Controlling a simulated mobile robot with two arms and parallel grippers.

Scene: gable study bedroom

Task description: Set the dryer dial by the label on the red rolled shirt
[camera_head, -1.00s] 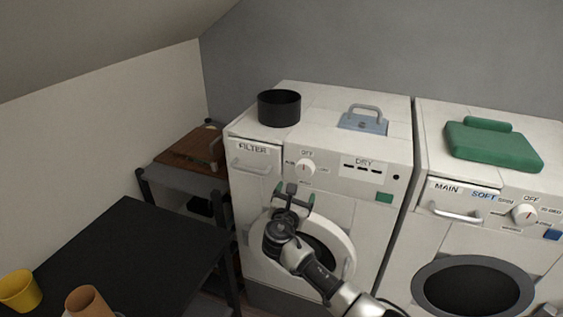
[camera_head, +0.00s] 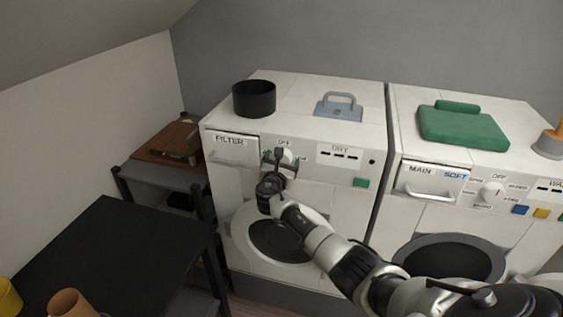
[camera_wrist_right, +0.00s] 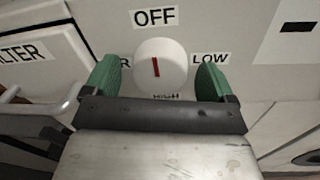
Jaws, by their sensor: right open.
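The dryer (camera_head: 320,196) is the white machine on the left, with FILTER and DRY labels. Its dial (camera_wrist_right: 160,64) is a round white knob with a red pointer line standing nearly upright, toward OFF. LOW is printed at its right, HIGH below it, and a partly hidden label ending in R at its left. My right gripper (camera_wrist_right: 157,82) is open, its green-padded fingers on either side of the dial; whether they touch it is unclear. In the head view the right gripper (camera_head: 279,160) covers much of the dial. No red rolled shirt shows. My left gripper is not in view.
A black pot (camera_head: 254,100) and a blue-grey handled object (camera_head: 338,108) stand on the dryer. A dark table (camera_head: 105,262) with cups is at front left.

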